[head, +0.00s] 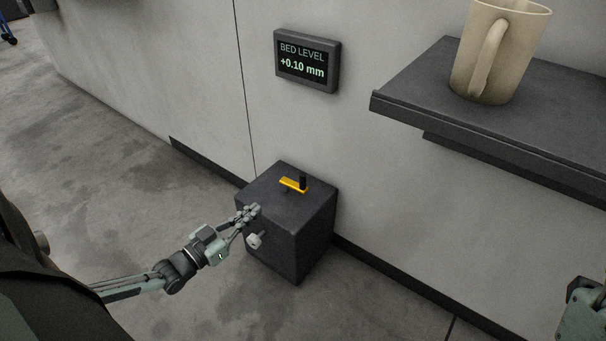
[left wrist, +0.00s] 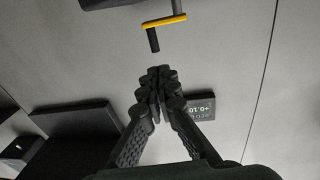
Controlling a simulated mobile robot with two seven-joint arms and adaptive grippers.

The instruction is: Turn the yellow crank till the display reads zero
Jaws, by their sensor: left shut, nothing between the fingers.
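The yellow crank (head: 294,185) with its dark upright handle (head: 303,180) sits on top of a dark box (head: 305,235) against the wall. It also shows near the top of the left wrist view (left wrist: 165,20). The wall display (head: 307,61) reads "BED LEVEL +0.10 mm"; part of it shows in the left wrist view (left wrist: 200,107). My left gripper (head: 252,212) is shut and empty, near the box's front left upper edge and apart from the crank. Of my right arm only a piece shows at the lower right of the head view; its fingers are not visible.
A dark shelf (head: 420,85) juts from the wall on the right and carries a beige mug (head: 497,50). The shelf is above and to the right of the box. Bare concrete floor (head: 110,150) is open to the left.

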